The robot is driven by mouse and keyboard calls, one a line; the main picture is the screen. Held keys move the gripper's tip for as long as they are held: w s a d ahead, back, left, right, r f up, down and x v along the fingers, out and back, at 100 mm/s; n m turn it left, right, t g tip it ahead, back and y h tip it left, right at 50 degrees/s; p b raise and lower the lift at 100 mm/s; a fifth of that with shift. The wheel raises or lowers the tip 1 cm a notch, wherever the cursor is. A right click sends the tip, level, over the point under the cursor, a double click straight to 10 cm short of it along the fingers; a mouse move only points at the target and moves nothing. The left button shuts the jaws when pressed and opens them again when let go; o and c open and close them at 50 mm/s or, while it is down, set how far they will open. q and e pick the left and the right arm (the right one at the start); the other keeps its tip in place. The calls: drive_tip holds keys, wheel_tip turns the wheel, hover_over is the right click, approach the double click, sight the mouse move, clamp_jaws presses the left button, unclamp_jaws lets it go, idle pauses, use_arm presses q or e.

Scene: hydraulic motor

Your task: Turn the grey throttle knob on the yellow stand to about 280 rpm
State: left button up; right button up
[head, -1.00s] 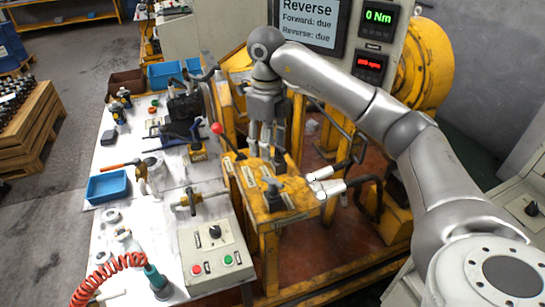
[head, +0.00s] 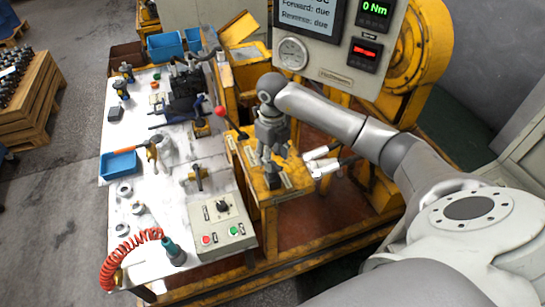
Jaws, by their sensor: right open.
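The yellow stand (head: 285,212) is right of the white table, in the middle of the head view. The grey throttle knob (head: 272,181) is on its top and is partly covered by my right gripper. My right gripper (head: 268,160) points down over the knob, with its fingertips close to it. It is open; whether the fingers touch the knob cannot be told. The red rpm display (head: 366,51) is lit on the panel, but its digits are too small to read. My left gripper is not in view.
A control box (head: 221,224) with red and green buttons is at the table's front right. Tools and blue bins crowd the table.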

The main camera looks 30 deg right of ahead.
sight(273, 166)
drive_tip(key=shift+f+p, duration=0.35)
drive_tip(key=shift+f, duration=1.25)
drive_tip(key=shift+c, duration=0.2)
clamp_jaws()
drive_tip(key=shift+m+b, duration=0.3)
drive_tip(key=shift+b, duration=0.1)
drive_tip(key=shift+m, duration=0.3)
drive_tip(key=shift+o, duration=0.2)
unclamp_jaws()
